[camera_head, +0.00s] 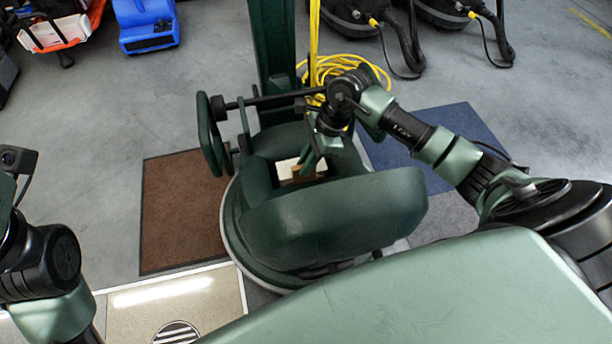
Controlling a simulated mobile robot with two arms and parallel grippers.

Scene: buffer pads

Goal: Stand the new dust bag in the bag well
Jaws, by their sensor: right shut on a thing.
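A dark green floor machine (335,222) stands in the middle, with an open well in its top between a rear housing and a rounded front housing. My right gripper (311,163) reaches down into this bag well from above and is shut on the dust bag (288,168), whose pale top and tan part show low in the opening. The gripper and the front housing hide most of the bag. I cannot tell whether the bag touches the well's floor. Only part of my left arm shows at the left edge; its gripper is out of view.
The machine's upright column (272,45) and side handle (211,138) rise close to my right arm. A yellow cable (322,70) lies coiled behind. A brown mat (178,210) and blue mat (440,140) flank the machine. Black vacuums (355,15) and a blue unit (148,30) stand farther back.

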